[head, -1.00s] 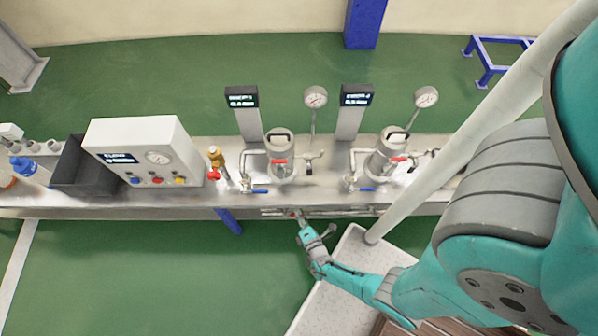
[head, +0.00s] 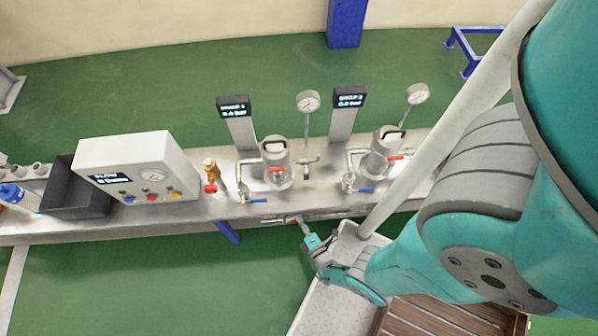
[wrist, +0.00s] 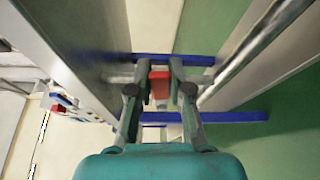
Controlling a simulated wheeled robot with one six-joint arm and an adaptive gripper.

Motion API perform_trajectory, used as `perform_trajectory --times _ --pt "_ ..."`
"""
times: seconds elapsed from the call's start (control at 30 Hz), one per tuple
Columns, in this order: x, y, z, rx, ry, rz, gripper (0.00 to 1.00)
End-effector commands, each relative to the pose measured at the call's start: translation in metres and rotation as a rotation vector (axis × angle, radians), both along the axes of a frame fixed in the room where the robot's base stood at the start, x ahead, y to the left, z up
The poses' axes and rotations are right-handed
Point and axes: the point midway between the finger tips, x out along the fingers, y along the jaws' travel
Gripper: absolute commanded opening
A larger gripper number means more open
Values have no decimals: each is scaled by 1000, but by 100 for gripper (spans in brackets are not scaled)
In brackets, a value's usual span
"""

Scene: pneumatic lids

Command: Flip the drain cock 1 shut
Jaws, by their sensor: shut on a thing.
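A drain cock with a red handle shows at the front edge of the bench, below the left vessel, on a thin metal pipe. In the wrist view the red handle (wrist: 159,80) sits between my fingertips. My gripper (head: 303,227) is at the bench's front edge and is shut on this handle (head: 292,220). The fingers (wrist: 157,66) partly hide the cock's body, and its number cannot be read. The left vessel (head: 277,166), with its own red lever (head: 276,170), stands on the bench above.
The steel bench (head: 190,211) runs across the view. A blue-handled valve (head: 256,200), a brass valve with a red knob (head: 211,175), a control box (head: 135,165) and a second vessel (head: 380,160) stand on it. The green floor (head: 120,280) in front is clear.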

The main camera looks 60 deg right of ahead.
Motion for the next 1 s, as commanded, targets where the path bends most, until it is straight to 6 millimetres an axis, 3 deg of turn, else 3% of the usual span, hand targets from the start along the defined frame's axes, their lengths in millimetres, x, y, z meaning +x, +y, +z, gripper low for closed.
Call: perform_trajectory --times 0.4,0.43,0.53,1.0 --pt "-1 -1 0 3 -3 -4 0" --pt "-1 -1 0 3 -3 -4 21" --pt "-1 -1 0 2 -3 -3 46" --pt "0 0 0 2 -3 -1 46"
